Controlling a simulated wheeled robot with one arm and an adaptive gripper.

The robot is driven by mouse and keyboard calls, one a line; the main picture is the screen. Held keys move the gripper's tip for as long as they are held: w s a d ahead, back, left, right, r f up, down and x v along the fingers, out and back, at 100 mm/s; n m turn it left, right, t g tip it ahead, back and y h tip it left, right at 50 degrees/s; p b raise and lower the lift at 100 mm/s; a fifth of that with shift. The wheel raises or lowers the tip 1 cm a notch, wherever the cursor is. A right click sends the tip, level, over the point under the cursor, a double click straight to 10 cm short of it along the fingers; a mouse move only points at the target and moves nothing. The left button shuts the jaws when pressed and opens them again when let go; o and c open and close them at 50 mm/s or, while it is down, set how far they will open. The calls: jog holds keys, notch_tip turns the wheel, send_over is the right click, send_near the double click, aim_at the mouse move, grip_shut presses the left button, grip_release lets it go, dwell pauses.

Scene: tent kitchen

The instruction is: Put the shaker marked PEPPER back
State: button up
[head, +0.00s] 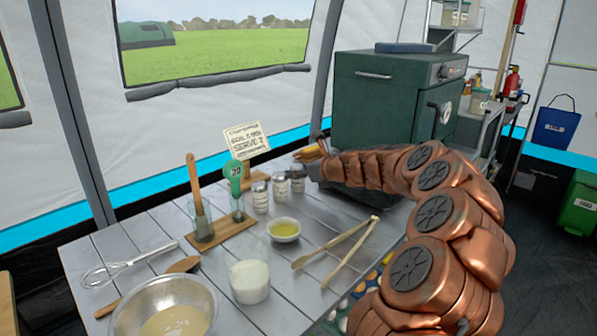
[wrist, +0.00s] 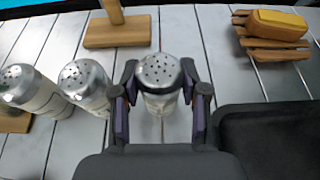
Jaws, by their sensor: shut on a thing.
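My gripper (wrist: 160,92) is shut around a metal-topped shaker (wrist: 160,72), one finger on each side; its perforated lid faces the wrist camera. No label on it is readable, so I cannot tell whether it is marked PEPPER. In the head view this shaker (head: 297,182) appears at the right end of a short row, close to the table top; I cannot tell whether it touches it. Two similar shakers stand to its left, the middle one (wrist: 84,80) and the left one (wrist: 26,88), with unreadable labels. They also show in the head view, middle (head: 279,187) and left (head: 260,197).
A yellow block on a wooden rack (wrist: 268,25) lies beyond to the right. A wooden base (wrist: 118,32) is beyond to the left. A green oven (head: 385,95) stands right. A small oil bowl (head: 284,230), tongs (head: 345,250) and glass (head: 249,280) are nearer on the slatted table.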

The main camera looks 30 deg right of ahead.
jog(key=o, duration=1.2)
jog(key=shift+s+r, duration=0.15)
jog(key=shift+r, duration=0.05)
jog(key=p+v, duration=0.1)
jog(key=v, duration=1)
jog(key=shift+s+r+p, duration=0.2)
jog(key=shift+s+p, duration=0.1)
jog(key=shift+p, duration=0.1)
jog(key=shift+d, duration=0.15)
